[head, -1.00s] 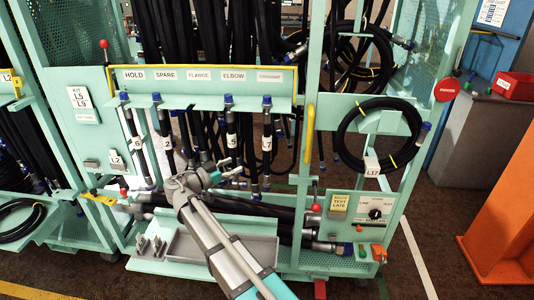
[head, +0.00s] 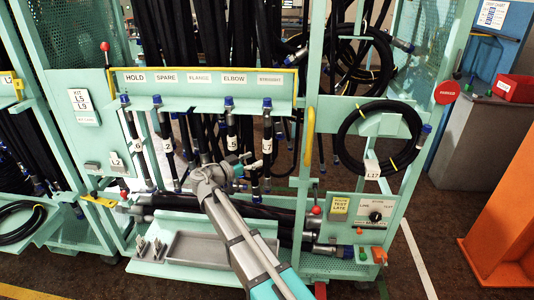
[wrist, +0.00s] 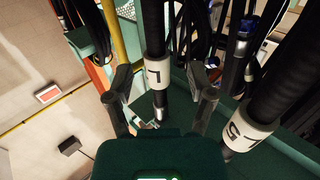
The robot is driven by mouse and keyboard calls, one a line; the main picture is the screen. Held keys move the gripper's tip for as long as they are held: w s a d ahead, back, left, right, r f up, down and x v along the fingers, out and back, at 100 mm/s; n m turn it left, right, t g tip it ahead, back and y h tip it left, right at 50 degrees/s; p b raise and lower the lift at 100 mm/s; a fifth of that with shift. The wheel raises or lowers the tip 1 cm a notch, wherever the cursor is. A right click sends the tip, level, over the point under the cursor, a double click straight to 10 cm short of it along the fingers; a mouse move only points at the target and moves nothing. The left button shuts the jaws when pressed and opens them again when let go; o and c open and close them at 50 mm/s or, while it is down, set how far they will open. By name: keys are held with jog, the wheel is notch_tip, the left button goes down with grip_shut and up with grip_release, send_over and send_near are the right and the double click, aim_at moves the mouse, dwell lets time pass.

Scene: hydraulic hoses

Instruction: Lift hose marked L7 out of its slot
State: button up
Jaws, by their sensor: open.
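The hose marked 7 (head: 267,128) hangs upright at the right end of the rack's row, with a blue cap on top and a white label. In the wrist view, which looks upside down, this hose (wrist: 158,40) stands between the two open fingers of my gripper (wrist: 160,80). Its white label shows part of the mark. I see a gap on each side, so the fingers seem not to touch it. In the head view my gripper (head: 240,171) is small and partly hidden by my wrist, just left of the hose's lower part.
The hose marked 5 (head: 231,130) hangs close by on the left; its label (wrist: 250,138) is near one finger in the wrist view. The labelled rail (head: 205,101) runs above. A yellow handle (head: 309,135) is to the right. A grey tray (head: 215,248) sits below.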

aim_at(268, 153)
jog(key=shift+w+d, duration=0.3)
jog(key=shift+d, duration=0.05)
jog(key=shift+d, duration=0.1)
jog(key=shift+r+x, duration=0.2)
jog(key=shift+x, duration=2.3)
jog(key=shift+s+d, duration=0.1)
grip_shut()
